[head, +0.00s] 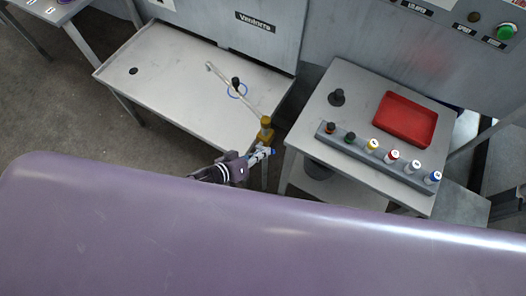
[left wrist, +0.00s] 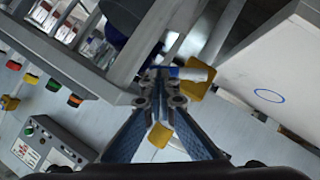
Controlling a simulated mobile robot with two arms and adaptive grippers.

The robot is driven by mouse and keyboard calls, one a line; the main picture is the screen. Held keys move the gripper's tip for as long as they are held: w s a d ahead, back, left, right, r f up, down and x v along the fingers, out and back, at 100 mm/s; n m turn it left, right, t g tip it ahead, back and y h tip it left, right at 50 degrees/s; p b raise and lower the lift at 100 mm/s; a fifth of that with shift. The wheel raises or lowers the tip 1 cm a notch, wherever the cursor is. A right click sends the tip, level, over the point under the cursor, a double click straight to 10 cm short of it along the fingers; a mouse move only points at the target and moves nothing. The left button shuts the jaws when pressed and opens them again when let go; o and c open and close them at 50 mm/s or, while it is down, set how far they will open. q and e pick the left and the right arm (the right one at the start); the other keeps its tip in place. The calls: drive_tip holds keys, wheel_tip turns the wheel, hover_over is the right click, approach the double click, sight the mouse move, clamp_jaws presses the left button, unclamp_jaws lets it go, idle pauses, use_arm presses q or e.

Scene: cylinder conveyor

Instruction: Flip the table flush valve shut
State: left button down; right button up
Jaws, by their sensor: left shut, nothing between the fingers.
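The flush valve (head: 266,124) is a yellow body at the front right corner of the left steel table (head: 165,95), at the end of a thin pale pipe (head: 228,88). My left gripper (head: 264,152) is just below the valve in the head view, its fingers shut and empty. In the left wrist view the shut fingertips (left wrist: 158,74) are close to the yellow valve (left wrist: 199,83) and a white-and-blue piece beside it. Whether they touch, and how the valve's lever stands, I cannot tell. My right gripper is not in view.
A blue ring (head: 237,90) marks the left table by a black-topped piece (head: 236,81). The right table (head: 345,75) bears a red tray (head: 408,119) and a grey rack (head: 378,158) of several capped cylinders. A narrow gap separates the tables.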

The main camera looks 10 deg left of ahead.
use_arm(q)
drive_tip(key=shift+w+d, duration=0.15)
drive_tip(key=shift+d, duration=0.2)
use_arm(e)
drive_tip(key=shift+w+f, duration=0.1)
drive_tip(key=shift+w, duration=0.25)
use_arm(q)
drive_tip(key=shift+d+f, duration=0.2)
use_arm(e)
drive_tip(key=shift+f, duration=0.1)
use_arm(q)
drive_tip(key=shift+d+f+b, duration=0.1)
drive_tip(key=shift+f+b, duration=0.15)
drive_tip(key=shift+b, duration=0.05)
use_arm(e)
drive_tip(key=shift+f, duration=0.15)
use_arm(q)
drive_tip(key=shift+s+f, duration=0.15)
drive_tip(key=shift+s, duration=0.1)
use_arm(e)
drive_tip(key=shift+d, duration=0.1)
